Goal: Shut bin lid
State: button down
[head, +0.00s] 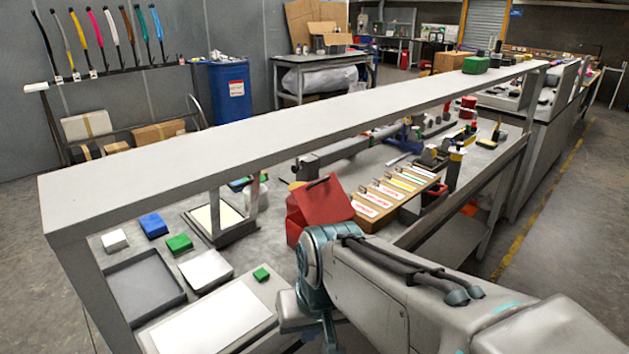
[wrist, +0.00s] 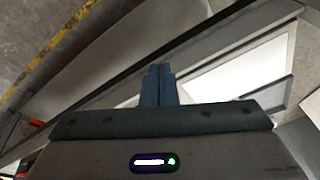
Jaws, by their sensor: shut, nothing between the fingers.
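A red bin (head: 293,218) stands on the workbench near the middle of the head view. Its red lid (head: 326,200), with a dark handle on it, is tilted up at an angle rather than lying flat. My arm covers the lower part of the bin. My gripper (wrist: 158,84) shows in the wrist view with its two dark fingers together and nothing between them. In the head view my gripper's fingers are hidden behind my arm. The bin is not visible in the wrist view.
A wooden box of labelled cards (head: 372,212) sits right of the bin. A white sheet (head: 215,318), a grey tray (head: 143,284) and small blocks lie left.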

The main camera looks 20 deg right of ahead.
jog(key=m+y, duration=0.1)
jog(key=m, duration=0.1)
jog(key=m+t+y+b, duration=0.1)
jog(key=m+t+y, duration=0.2)
jog(key=m+t, duration=1.75)
send_near(324, 180)
jog(key=w+r+m+g, duration=0.1)
jog(key=w+m+g, duration=0.1)
jog(key=w+r+m+g+p, duration=0.1)
jog(key=r+m+g, duration=0.1)
jog(key=m+g, duration=0.1)
jog(key=w+a+r+m+g+p, duration=0.1)
jog(key=w+r+m+g, duration=0.1)
jog(key=m+g, duration=0.1)
jog(key=shift+w+r, duration=0.15)
jog(key=shift+w, duration=0.15)
jog(key=shift+r+p, duration=0.1)
jog(key=shift+p, duration=0.4)
